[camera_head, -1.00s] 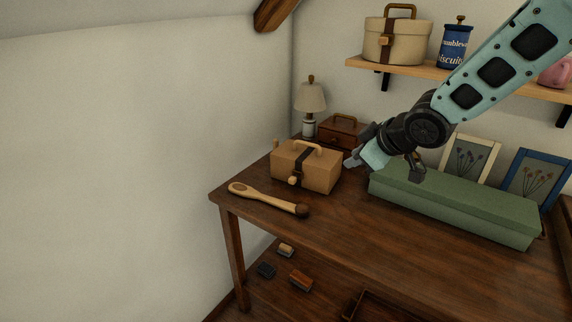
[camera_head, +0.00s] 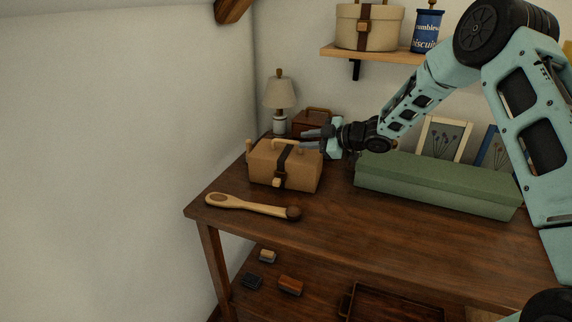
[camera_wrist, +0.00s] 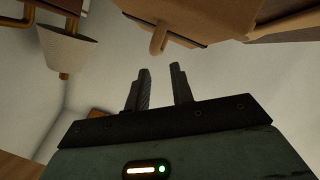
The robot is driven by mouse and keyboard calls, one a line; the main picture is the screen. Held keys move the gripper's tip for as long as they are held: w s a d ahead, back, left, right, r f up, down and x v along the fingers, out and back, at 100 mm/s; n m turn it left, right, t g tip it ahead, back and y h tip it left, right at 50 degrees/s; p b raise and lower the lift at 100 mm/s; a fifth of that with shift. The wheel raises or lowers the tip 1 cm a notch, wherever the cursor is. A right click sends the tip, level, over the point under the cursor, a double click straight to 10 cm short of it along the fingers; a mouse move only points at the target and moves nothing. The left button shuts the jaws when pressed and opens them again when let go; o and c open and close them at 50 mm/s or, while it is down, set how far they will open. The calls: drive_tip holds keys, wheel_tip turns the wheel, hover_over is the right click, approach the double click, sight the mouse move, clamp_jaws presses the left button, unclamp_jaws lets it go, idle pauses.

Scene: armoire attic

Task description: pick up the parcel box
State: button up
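The parcel box (camera_head: 262,172) is a tan carton with a dark strap, a wooden toggle on its front and a pale handle on top. It sits upright at the left end of the wooden table. My gripper (camera_head: 307,138) is just above its back right corner, fingers pointing left, close to the handle. I cannot tell whether they touch it. In the wrist view my two fingers (camera_wrist: 160,88) are apart with nothing between them. That view looks upside down; a brown cardboard surface (camera_wrist: 200,12) with a wooden peg at its top is probably the box.
The lamp (camera_head: 279,95) and small chest (camera_head: 312,120) stand behind the box. A long green box (camera_head: 430,182) lies to the right, before picture frames. A shelf (camera_head: 375,53) hangs above. Bare tabletop (camera_head: 370,235) lies at front centre.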

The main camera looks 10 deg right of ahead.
sight(284, 140)
drive_tip(key=p+x, duration=0.1)
drive_tip(key=x, duration=0.8)
drive_tip(key=shift+w+d, duration=0.15)
drive_tip(key=shift+d, duration=0.1)
clamp_jaws()
drive_tip(key=shift+r, duration=0.1)
idle(1.0)
